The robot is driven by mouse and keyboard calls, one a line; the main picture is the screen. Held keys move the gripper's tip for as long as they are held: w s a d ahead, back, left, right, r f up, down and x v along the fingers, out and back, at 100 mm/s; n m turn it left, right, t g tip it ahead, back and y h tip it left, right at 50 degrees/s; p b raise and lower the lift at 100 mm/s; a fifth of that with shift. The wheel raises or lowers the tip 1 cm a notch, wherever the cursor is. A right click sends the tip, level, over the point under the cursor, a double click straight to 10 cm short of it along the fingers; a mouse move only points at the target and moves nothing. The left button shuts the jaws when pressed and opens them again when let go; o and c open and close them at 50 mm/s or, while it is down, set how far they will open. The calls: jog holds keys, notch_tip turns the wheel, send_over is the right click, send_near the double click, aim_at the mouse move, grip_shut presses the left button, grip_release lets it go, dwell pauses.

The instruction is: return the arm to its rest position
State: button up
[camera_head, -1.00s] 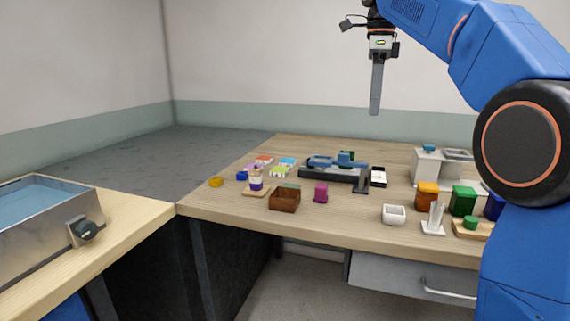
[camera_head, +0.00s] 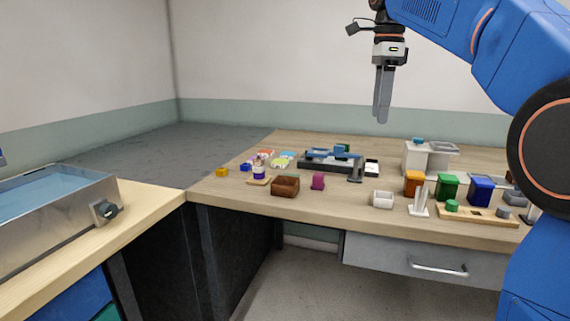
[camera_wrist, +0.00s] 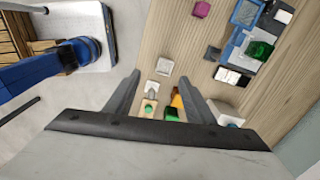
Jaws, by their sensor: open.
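My gripper (camera_head: 382,95) hangs fingers-down in the air, well above the back part of the wooden table (camera_head: 320,224). In the wrist view, my gripper's two fingers (camera_wrist: 160,97) stand apart with nothing held between them. The table top lies far below them. My blue arm reaches in from the right side of the head view.
The table holds a brown box (camera_head: 285,186), a magenta block (camera_head: 317,181), a white bowl (camera_head: 383,199), orange (camera_head: 413,182), green (camera_head: 447,187) and blue (camera_head: 480,190) containers, and a dark device (camera_head: 330,160). A metal basin (camera_head: 50,222) stands left. Air around the gripper is clear.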

jog(key=s+d+f+n+t, duration=0.2)
jog(key=s+f+n, duration=0.8)
jog(key=s+f, duration=0.5)
jog(key=s+d+f+n+t, duration=0.2)
jog(key=s+d+f+n, duration=0.2)
jog(key=s+f+n, duration=0.5)
jog(key=s+f, duration=0.7)
jog(key=f, duration=0.6)
jog(key=shift+n, duration=0.4)
